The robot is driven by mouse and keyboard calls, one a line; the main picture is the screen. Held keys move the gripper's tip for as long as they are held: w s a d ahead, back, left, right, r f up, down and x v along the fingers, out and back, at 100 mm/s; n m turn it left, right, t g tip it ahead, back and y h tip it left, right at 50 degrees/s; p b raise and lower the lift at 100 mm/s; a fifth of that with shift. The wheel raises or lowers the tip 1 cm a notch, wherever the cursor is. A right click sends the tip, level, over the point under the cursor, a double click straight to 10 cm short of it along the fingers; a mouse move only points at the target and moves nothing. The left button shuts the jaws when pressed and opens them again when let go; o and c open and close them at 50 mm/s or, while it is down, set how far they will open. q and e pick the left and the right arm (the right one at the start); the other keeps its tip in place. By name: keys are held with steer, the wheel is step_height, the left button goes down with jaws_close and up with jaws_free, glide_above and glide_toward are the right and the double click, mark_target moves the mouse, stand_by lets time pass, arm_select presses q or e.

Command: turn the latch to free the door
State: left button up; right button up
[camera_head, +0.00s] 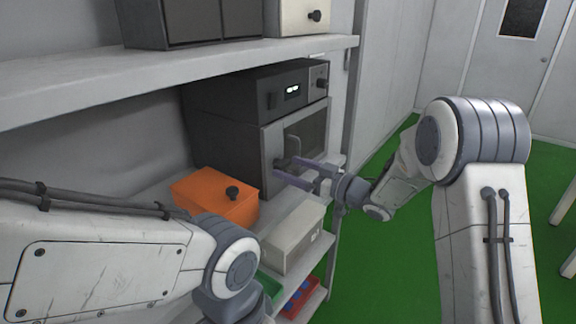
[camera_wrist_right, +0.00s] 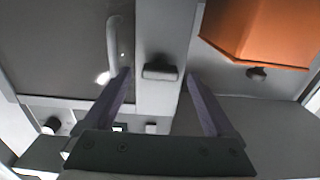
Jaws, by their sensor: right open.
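A dark grey chamber (camera_head: 225,138) stands on the shelf, with a light-framed, windowed door (camera_head: 308,133) on its front. The door looks shut, and its curved handle (camera_wrist_right: 113,48) shows in the right wrist view. My right gripper (camera_head: 282,170) is open in front of the door's near edge. In the right wrist view its fingertips (camera_wrist_right: 159,80) lie on either side of the latch; contact cannot be made out. My left gripper is out of view.
An orange box (camera_head: 213,198) with a black knob sits left of the chamber; a pale box (camera_head: 292,238) is lower down. A control unit (camera_head: 270,88) rests on the chamber, under an upper shelf (camera_head: 180,62). The green floor (camera_head: 385,262) is open to the right.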

steer(key=shift+x, duration=0.85)
steer(key=c, duration=1.4)
steer(key=shift+f+n+b, duration=0.15)
steer(key=shift+n+b, duration=0.55)
steer(key=shift+b, duration=0.15)
steer(key=n+b, duration=1.4)
steer(key=b, duration=0.1)
steer(key=shift+n+b, duration=1.25)
steer(key=shift+n, duration=0.05)
